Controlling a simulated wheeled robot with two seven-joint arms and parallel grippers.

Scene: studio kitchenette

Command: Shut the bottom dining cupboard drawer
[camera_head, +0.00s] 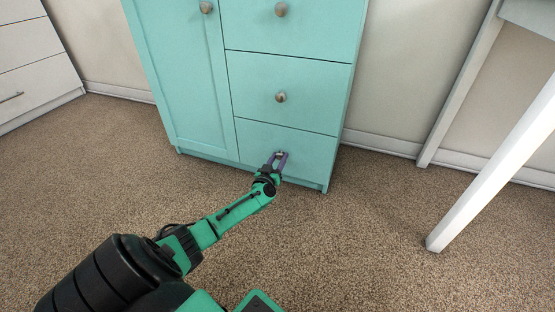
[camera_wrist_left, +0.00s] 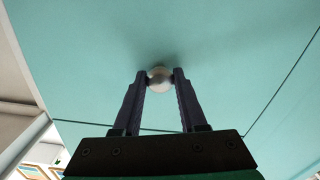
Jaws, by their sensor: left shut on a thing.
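The turquoise dining cupboard (camera_head: 180,90) stands against the wall in the head view. Its bottom drawer (camera_head: 310,155) is at the lower right, and its front looks flush with the drawer above. My left gripper (camera_head: 280,156) reaches that drawer front and is shut on its round metal knob. In the left wrist view the knob (camera_wrist_left: 160,78) sits between the two dark fingertips of the left gripper (camera_wrist_left: 160,82), against the turquoise drawer front (camera_wrist_left: 90,75). The fingers cover the knob's sides. My right gripper is in neither view.
The middle drawer (camera_head: 310,95) and the cupboard door (camera_head: 178,80) look closed. A white drawer unit (camera_head: 35,65) stands at the far left. White table legs (camera_head: 490,175) stand at the right. The brown carpet (camera_head: 350,250) before the cupboard is clear.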

